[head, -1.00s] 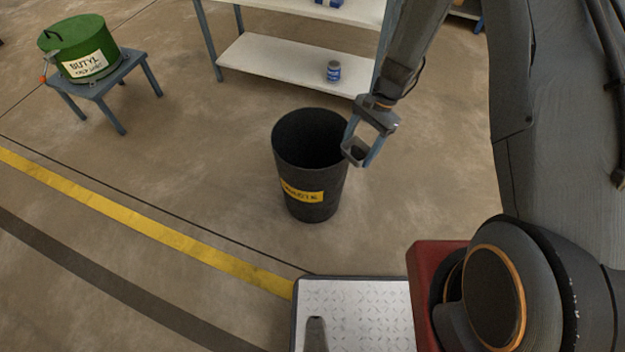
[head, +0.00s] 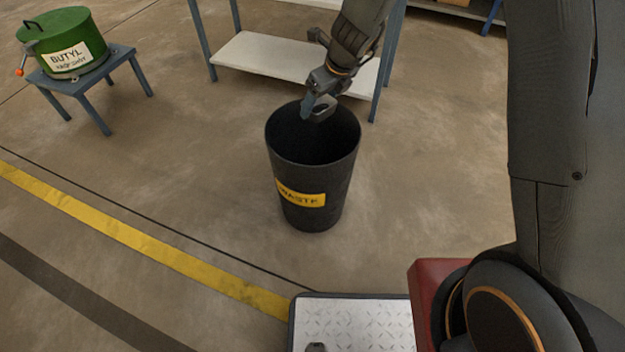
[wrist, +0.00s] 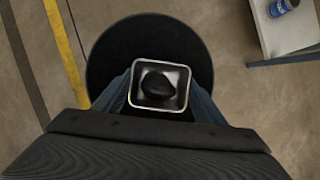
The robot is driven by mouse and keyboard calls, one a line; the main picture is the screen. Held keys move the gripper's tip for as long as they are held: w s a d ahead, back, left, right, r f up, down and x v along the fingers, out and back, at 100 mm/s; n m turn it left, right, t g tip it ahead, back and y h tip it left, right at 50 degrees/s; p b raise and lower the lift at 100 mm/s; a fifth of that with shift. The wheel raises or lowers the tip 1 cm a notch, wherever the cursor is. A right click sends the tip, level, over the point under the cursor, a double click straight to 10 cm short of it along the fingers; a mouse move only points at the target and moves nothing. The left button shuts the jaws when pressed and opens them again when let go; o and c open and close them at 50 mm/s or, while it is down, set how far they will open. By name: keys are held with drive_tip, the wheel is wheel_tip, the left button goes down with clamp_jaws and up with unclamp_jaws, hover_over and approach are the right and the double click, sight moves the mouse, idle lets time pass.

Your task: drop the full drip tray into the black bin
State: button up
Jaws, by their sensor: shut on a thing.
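The black bin (head: 310,170), with a yellow waste label, stands upright on the floor in the head view. Its dark round mouth fills the upper middle of the wrist view (wrist: 120,48). My gripper (head: 318,108) is over the far part of the bin's mouth. In the wrist view my gripper (wrist: 160,98) is shut on the small drip tray (wrist: 178,77), one finger at each side. The tray is square with a light rim and holds a dark mass. It appears inside the bin's outline there. In the head view I cannot make the tray out clearly.
A shelf unit (head: 270,68) stands close behind the bin. A blue can (wrist: 280,7) sits on a pale shelf in the wrist view. A green drum (head: 62,42) is on a small blue table (head: 95,82) at the left. The floor left of the bin is clear.

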sight(327, 110)
drive_tip(key=shift+f, duration=0.15)
wheel_tip(327, 110, down, 6)
drive_tip(key=b, duration=0.8)
drive_tip(key=shift+r, duration=0.2)
drive_tip(key=o, duration=1.1)
drive_tip(key=p+v, duration=0.4)
drive_tip(key=v, duration=0.3)
drive_tip(key=shift+s+d+r+p, duration=0.1)
drive_tip(key=shift+s+r+p, duration=0.05)
drive_tip(key=shift+r+p, duration=0.2)
